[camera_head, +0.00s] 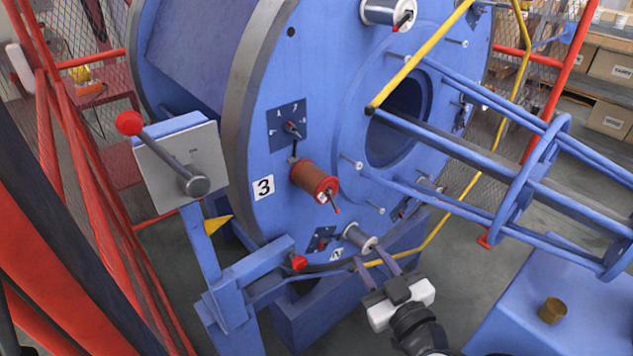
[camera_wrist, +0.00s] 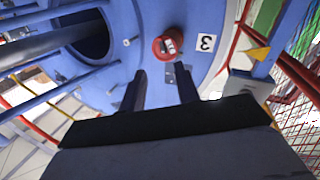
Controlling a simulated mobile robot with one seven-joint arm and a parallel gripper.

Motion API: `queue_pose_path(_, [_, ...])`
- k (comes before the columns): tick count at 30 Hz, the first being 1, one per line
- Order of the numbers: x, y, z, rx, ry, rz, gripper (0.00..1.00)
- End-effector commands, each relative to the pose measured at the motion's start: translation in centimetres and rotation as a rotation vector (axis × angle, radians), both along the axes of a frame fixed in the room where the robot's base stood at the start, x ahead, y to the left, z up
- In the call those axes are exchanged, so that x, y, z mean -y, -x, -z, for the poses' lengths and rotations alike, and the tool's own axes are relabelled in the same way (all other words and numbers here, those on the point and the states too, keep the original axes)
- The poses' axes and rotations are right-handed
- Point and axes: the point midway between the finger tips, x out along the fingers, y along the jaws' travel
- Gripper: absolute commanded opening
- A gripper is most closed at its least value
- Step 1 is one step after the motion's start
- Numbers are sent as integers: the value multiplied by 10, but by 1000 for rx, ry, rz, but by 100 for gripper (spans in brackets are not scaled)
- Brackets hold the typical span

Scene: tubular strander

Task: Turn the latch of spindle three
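Spindle three (camera_head: 314,177) carries a brown wound bobbin with a red flange, beside the white "3" label (camera_head: 264,187) on the blue disc. Its latch (camera_head: 327,197) is a small piece with a red tip on the bobbin's outer end, pointing down and right in the head view. The wrist view shows the red flange (camera_wrist: 167,46) with the latch (camera_wrist: 169,46) across its middle, beyond the fingertips. My gripper (camera_head: 374,258) is open and empty, below and right of spindle three in the head view. Its two fingers (camera_wrist: 160,74) stand apart, not touching the latch.
A bare silver spindle (camera_head: 358,238) is close to my fingertips in the head view. A grey box with a red-knobbed lever (camera_head: 162,150) stands left. Blue tubes (camera_head: 500,165) and a yellow bar (camera_head: 418,58) stick out at right. Red fencing (camera_head: 85,190) is at left.

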Motion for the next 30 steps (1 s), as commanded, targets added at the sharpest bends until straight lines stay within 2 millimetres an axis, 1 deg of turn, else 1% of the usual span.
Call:
queue_pose_path(1, [1, 3, -4, -6, 2, 4, 32])
queue_pose_path(5, [0, 2, -1, -8, 7, 4, 32])
queue_pose_path(8, [-5, -7, 2, -8, 7, 0, 32])
queue_pose_path(11, [-12, -21, 2, -4, 9, 1, 32])
queue_pose_path(14, [-15, -29, 5, -5, 10, 0, 32])
queue_pose_path(20, [-24, -44, 4, -3, 8, 2, 32])
queue_pose_path(26, [-38, -70, 2, -5, 8, 0, 32])
queue_pose_path(27, [-41, -78, -5, -11, 4, 0, 32])
queue_pose_path(30, [-50, -94, -5, -11, 3, 1, 32])
